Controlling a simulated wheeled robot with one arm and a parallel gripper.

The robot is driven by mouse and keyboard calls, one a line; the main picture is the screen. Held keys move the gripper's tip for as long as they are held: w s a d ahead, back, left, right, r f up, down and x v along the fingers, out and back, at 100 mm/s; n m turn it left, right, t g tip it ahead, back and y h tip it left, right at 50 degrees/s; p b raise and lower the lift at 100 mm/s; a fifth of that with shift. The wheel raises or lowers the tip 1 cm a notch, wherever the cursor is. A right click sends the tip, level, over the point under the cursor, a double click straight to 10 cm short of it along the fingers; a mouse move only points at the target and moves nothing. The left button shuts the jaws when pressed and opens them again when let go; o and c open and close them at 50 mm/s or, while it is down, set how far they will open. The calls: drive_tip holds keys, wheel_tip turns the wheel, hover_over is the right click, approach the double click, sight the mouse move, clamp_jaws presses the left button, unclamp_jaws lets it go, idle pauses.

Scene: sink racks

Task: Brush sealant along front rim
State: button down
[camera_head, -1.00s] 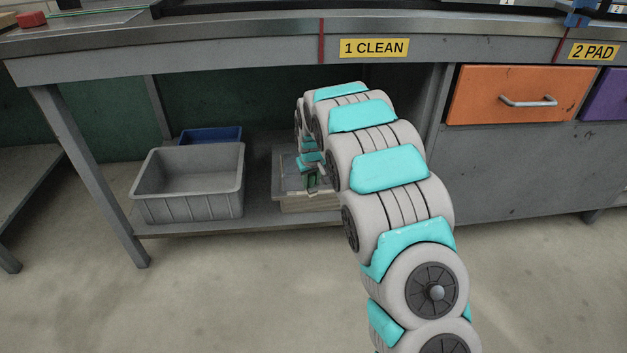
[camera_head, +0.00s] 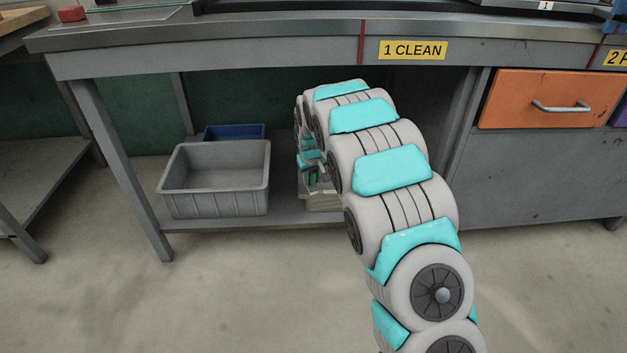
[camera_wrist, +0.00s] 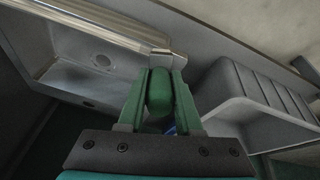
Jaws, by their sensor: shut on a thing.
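My gripper (camera_wrist: 160,82) is shut on a rounded green thing (camera_wrist: 159,92), seen between its two green fingers in the wrist view. It may be a brush handle; no bristles show. In the head view my gripper (camera_head: 313,175) is small and partly hidden behind my arm, low under the bench near a box-like thing (camera_head: 324,203) on the lower shelf. The bench's front edge (camera_head: 270,37) runs along the top, with a yellow "1 CLEAN" label (camera_head: 412,50) below it. I cannot tell which rim is the front rim, and I see no sealant.
A grey bin (camera_head: 213,205) stands on the lower shelf, left of my gripper, with a blue bin (camera_head: 235,132) behind it. The grey bin also shows at right in the wrist view (camera_wrist: 262,85). A bench leg (camera_head: 120,165) and orange drawer (camera_head: 545,98) flank the space. Floor in front is clear.

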drive_tip(key=shift+r+p, duration=0.65)
drive_tip(key=shift+r, duration=3)
